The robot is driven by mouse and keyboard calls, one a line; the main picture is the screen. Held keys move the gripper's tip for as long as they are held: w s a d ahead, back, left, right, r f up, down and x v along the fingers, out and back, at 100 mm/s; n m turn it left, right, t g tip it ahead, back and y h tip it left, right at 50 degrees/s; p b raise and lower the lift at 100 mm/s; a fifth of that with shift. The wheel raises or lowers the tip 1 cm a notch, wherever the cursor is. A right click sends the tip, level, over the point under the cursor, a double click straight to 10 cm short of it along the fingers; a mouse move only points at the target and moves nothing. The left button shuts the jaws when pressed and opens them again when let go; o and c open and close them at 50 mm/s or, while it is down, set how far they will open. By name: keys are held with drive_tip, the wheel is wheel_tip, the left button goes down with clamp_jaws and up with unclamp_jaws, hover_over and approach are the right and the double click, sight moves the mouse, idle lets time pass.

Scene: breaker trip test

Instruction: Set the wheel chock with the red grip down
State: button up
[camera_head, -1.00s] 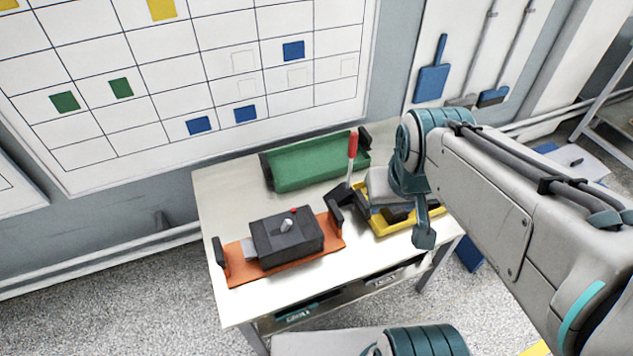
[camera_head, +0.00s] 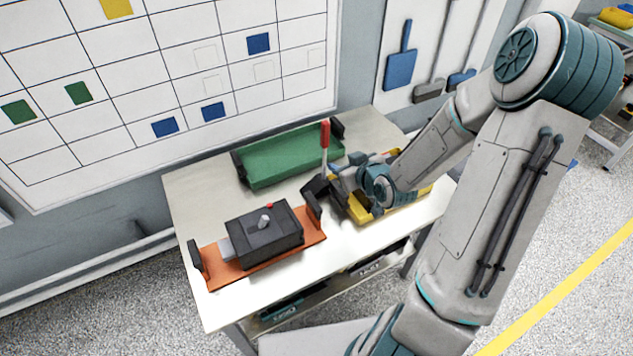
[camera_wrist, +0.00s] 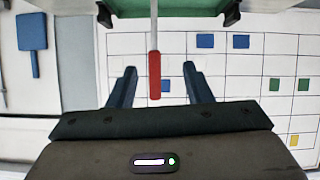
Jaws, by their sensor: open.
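The wheel chock (camera_head: 317,189) is a dark block with a thin upright rod topped by a red grip (camera_head: 325,134). It stands on the table (camera_head: 190,187), between the orange base and the yellow tray. My gripper (camera_head: 338,183) is low beside the chock's rod, its fingers partly hidden in the head view. In the wrist view, where the scene looks upside down, my open gripper (camera_wrist: 161,82) has one finger on each side of the red grip (camera_wrist: 154,75), with visible gaps. The chock's body is out of that view.
An orange base (camera_head: 220,280) carries a dark breaker box (camera_head: 262,238) with a small lever. A green tray-like piece (camera_head: 285,157) lies at the back. A yellow tray (camera_head: 362,212) is under and beside my arm.

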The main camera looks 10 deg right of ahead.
sight(327, 143)
drive_tip(key=w, duration=0.2)
drive_tip(key=w+a+f+t, duration=0.1)
drive_tip(key=w, duration=0.2)
drive_tip(key=w+a+t+y+p, duration=0.1)
drive_tip(key=w, duration=0.2)
drive_tip(key=shift+w+a+f+m, duration=0.15)
drive_tip(key=shift+w+f+m, duration=0.05)
drive_tip(key=shift+f+m, duration=0.15)
drive_tip(key=shift+d+p+x, duration=0.2)
drive_tip(key=shift+p+x, duration=0.35)
drive_tip(key=shift+x, duration=0.55)
drive_tip(key=shift+d+p+x, duration=0.15)
drive_tip(key=shift+p+x, duration=0.35)
drive_tip(key=shift+x, duration=0.6)
drive_tip(key=shift+w+a+f, duration=0.15)
drive_tip(key=shift+w, duration=0.55)
clamp_jaws()
